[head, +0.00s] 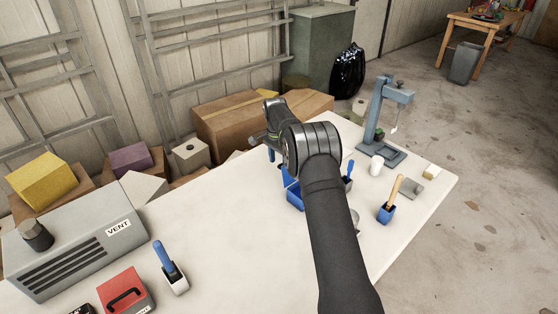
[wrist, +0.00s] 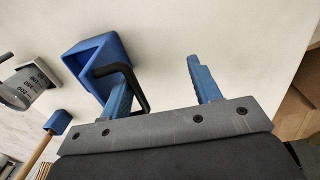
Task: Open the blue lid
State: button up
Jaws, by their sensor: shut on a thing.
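A blue box with a blue lid (wrist: 92,58) shows at the upper left of the wrist view, and a black bar handle (wrist: 126,72) is on its near side. In the head view the blue box (head: 294,196) is partly hidden behind my arm. My gripper (wrist: 165,85) has blue fingers. The left finger is against the handle, whose near end lies between the fingers. The right finger stands apart, with white table showing behind. The grip is on the handle, though the exact contact is hard to see. How far the lid is raised cannot be told.
A grey vent box (head: 75,245) and red case (head: 125,290) are at left. The table's middle left (head: 220,235) is clear.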

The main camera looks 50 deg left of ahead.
jog(key=shift+s+a+r, duration=0.2)
jog(key=shift+s+a, duration=0.05)
jog(key=shift+a, duration=0.05)
jog(key=r, duration=1.7)
jog(key=shift+w+a, duration=0.2)
jog(key=shift+a, duration=0.15)
jog(key=shift+c, duration=0.9)
jog(key=shift+f, duration=0.1)
notch_tip(320, 180, down, 17)
jog(key=d, duration=0.1)
notch_tip(320, 180, up, 17)
jog(key=a, duration=0.1)
notch_tip(320, 180, down, 17)
jog(key=d, duration=0.1)
jog(key=shift+d, duration=0.25)
dwell(2.2)
